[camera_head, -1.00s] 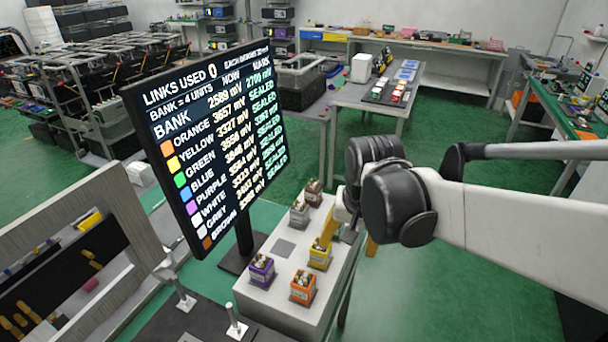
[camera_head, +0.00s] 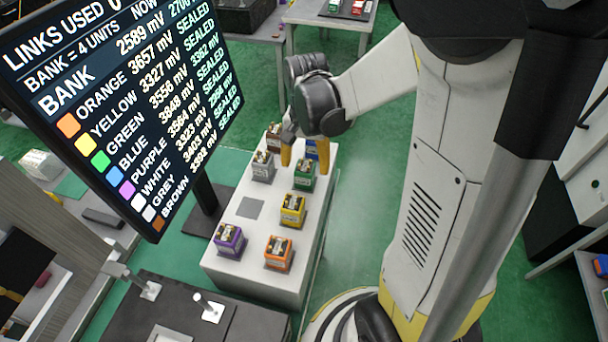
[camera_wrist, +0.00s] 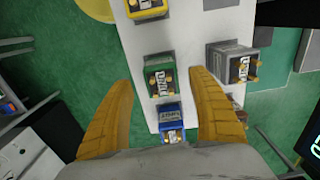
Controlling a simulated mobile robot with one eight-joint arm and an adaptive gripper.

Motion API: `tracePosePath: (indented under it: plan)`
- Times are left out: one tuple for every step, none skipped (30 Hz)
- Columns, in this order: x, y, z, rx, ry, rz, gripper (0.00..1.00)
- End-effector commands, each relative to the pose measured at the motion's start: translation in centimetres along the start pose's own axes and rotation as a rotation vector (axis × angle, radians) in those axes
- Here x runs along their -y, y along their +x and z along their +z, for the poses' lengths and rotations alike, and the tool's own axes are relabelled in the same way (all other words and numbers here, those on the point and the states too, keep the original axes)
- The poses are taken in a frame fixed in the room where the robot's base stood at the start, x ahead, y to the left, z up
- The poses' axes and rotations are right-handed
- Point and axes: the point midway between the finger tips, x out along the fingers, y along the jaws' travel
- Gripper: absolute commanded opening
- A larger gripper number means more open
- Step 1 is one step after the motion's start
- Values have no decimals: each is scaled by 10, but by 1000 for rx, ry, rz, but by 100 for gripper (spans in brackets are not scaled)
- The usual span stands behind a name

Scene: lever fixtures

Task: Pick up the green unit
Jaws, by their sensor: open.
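The green unit (camera_head: 304,174) stands upright on a white table (camera_head: 250,274), between the yellow unit (camera_head: 292,209) and the blue unit (camera_head: 312,149). My gripper (camera_head: 303,160) is above the table near the far end, with its yellow fingers pointing down. In the wrist view the green unit (camera_wrist: 160,80) lies ahead between the spread fingers, with the blue unit (camera_wrist: 171,128) nearer the palm. My gripper (camera_wrist: 160,95) is open and empty. It is apart from the green unit. The blue unit is partly hidden by the gripper in the head view.
Purple (camera_head: 229,241) and orange (camera_head: 279,253) units stand at the table's near end. Grey (camera_head: 262,167) and brown (camera_head: 273,136) units stand on its left side. A bare grey square (camera_head: 249,208) lies between. A display screen (camera_head: 120,100) stands left of the table.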

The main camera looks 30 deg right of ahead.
Motion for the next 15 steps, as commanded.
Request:
tracePosePath:
  plan:
    - [0,11,-1,0,0,0,68]
    - [1,17,-2,0,0,0,68]
    - [1,24,-3,0,0,0,68]
    - [1,29,-3,0,0,0,68]
    - [1,33,-3,0,0,0,68]
    - [1,38,-2,0,0,0,68]
    - [1,41,-2,0,0,0,68]
    - [1,42,-2,0,0,0,68]
    - [1,43,-2,0,0,0,68]
    - [1,42,-2,0,0,0,68]
    - [1,42,-2,0,0,0,68]
    - [1,41,-2,0,0,0,68]
    - [1,41,-2,0,0,0,68]
    - [1,41,-2,0,0,0,68]
    - [1,41,-2,0,0,0,60]
